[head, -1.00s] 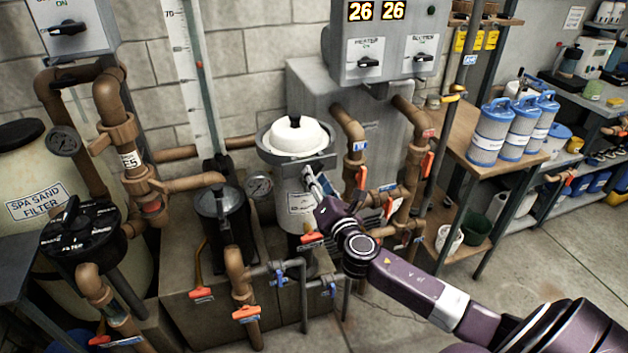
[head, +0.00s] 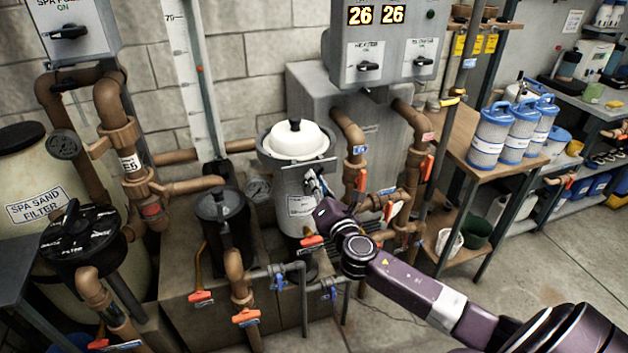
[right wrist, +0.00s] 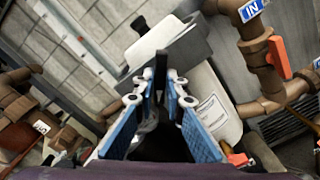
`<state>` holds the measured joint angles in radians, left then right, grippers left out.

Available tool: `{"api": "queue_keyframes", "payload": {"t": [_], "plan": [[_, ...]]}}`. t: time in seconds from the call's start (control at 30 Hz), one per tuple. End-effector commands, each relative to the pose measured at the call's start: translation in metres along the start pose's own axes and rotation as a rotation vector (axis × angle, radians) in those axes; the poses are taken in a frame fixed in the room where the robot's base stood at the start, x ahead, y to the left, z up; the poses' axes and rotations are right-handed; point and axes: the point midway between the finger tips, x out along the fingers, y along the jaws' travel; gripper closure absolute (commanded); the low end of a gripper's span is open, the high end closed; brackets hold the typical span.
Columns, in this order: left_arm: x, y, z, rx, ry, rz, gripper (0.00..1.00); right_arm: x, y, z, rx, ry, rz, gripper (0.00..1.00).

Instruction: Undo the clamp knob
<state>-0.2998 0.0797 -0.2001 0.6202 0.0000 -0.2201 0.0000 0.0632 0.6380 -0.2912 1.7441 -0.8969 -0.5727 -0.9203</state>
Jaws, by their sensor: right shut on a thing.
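The grey canister (head: 297,190) with a white domed lid (head: 297,140) and a metal band around its top stands in the middle of the head view. My right gripper (head: 314,182) is at the front right of this canister, just below the band. In the right wrist view my right gripper (right wrist: 162,80) has its blue-padded fingers close together, shut on a dark, narrow piece (right wrist: 150,66) in front of the canister. I take this piece to be the clamp knob; the fingers mostly hide it. My left gripper is not in view.
Brown pipes with orange-handled valves (head: 362,180) stand close to the right of the canister. A dark pump pot (head: 222,215) and a pressure gauge (head: 259,189) are to its left. A bench with blue-capped cartridges (head: 491,135) stands further right.

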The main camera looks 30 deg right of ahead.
Motion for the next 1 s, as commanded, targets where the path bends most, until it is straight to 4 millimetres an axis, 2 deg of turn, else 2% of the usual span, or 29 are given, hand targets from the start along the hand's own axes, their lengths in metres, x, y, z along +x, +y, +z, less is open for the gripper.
{"api": "queue_keyframes", "payload": {"t": [0.13, 0.23, 1.0], "plan": [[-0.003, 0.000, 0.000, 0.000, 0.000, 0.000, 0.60, 0.000, 0.000, 0.001, -0.019, 0.000, -0.001, 1.00], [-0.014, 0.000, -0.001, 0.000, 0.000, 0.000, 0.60, 0.000, 0.002, 0.004, -0.126, 0.002, -0.001, 1.00], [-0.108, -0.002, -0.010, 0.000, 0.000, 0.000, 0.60, 0.000, 0.003, 0.004, -1.335, 0.003, -0.001, 1.00]]}}
